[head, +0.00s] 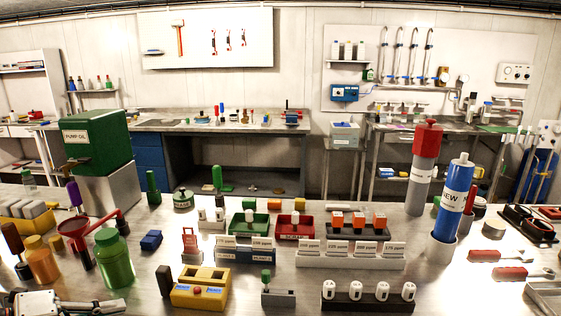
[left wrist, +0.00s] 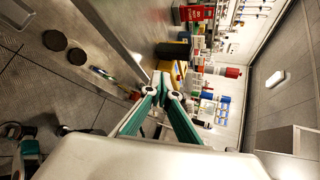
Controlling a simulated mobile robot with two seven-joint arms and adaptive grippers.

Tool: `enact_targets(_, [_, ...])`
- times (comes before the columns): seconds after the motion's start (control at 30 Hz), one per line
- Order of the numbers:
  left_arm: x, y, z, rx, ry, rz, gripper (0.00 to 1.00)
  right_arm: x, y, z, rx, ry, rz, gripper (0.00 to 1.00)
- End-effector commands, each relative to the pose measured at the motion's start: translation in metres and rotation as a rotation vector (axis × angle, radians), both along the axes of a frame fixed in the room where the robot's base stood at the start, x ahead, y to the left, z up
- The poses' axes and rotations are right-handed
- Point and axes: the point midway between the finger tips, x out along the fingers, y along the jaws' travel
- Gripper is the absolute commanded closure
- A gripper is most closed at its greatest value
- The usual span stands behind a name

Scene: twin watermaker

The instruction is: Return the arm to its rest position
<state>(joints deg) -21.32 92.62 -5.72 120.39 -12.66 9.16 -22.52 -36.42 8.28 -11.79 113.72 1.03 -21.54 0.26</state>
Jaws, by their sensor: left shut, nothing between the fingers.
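My left gripper (head: 38,302) shows at the bottom left corner of the head view, low at the near edge of the steel bench, partly cut off by the frame. In the left wrist view its two green fingers (left wrist: 165,82) come together at their tips with nothing between them. The wrist picture is turned on its side, with the bench edge and its items beyond the fingertips. My right gripper is in neither view.
Near my left gripper stand an orange jar (head: 42,262), a green jar (head: 113,260) and a red funnel (head: 75,228). A yellow box (head: 200,288) and a black rack (head: 368,299) with white cartridges line the front.

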Motion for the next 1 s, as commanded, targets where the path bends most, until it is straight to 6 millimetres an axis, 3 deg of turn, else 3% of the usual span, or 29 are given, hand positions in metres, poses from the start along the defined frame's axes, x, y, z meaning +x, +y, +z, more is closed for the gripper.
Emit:
enact_targets(0.3, [-0.024,0.008,-0.095,-0.383,0.176,0.366,1.00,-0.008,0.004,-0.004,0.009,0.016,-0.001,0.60])
enact_targets(0.57, [-0.063,-0.011,-0.177,-0.674,0.357,0.659,1.00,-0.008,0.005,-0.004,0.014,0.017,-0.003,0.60])
enact_targets(0.77, [-0.101,-0.047,-0.235,-0.890,0.516,0.878,1.00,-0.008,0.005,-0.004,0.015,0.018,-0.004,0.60])
enact_targets(1.0, [-0.146,-0.109,-0.286,-1.128,0.714,1.117,1.00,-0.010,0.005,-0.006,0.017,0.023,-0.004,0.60])
